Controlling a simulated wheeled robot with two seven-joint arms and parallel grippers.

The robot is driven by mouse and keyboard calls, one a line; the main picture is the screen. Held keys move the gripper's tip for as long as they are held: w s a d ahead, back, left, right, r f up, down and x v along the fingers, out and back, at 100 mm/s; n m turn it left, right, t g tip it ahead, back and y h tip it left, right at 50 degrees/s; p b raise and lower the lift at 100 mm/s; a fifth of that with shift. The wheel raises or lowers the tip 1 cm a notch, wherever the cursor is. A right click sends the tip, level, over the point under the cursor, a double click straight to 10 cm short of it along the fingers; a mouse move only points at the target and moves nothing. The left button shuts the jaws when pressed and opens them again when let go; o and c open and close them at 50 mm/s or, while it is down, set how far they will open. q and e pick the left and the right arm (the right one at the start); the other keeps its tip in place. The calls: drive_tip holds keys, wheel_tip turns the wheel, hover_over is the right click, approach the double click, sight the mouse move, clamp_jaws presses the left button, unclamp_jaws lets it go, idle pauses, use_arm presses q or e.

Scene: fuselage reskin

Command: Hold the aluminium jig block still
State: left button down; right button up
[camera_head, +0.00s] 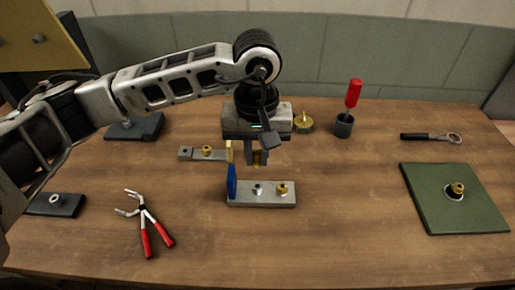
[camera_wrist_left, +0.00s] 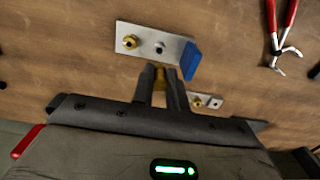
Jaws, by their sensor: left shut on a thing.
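A grey aluminium jig block (camera_head: 262,200) lies on the wooden table with a blue upright piece (camera_head: 231,182) at its left end. The block also shows in the left wrist view (camera_wrist_left: 145,46). My left gripper (camera_head: 257,160) points down at the block's far edge. Its fingers (camera_wrist_left: 162,75) are shut on a small brass-coloured piece (camera_wrist_left: 160,72), mostly hidden between them. I cannot tell whether the fingertips touch the block. My right gripper is in neither view.
A grey bar (camera_head: 190,154) with a brass fitting lies behind left. Red-handled pliers (camera_head: 147,222) lie front left. A green board (camera_head: 440,212) lies at right. A dark cup with a red-handled tool (camera_head: 344,127) stands behind. The table between block and board is clear.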

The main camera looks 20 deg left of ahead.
sight(262, 185)
use_arm(q)
drive_tip(key=shift+f+b, duration=0.3)
drive_tip(key=shift+b, duration=0.15)
wheel_tip(262, 185, down, 2)
drive_tip(key=shift+f+b, duration=0.15)
drive_tip(key=shift+b, duration=1.05)
drive_tip(key=shift+f+b, duration=1.1)
drive_tip(key=shift+b, duration=0.1)
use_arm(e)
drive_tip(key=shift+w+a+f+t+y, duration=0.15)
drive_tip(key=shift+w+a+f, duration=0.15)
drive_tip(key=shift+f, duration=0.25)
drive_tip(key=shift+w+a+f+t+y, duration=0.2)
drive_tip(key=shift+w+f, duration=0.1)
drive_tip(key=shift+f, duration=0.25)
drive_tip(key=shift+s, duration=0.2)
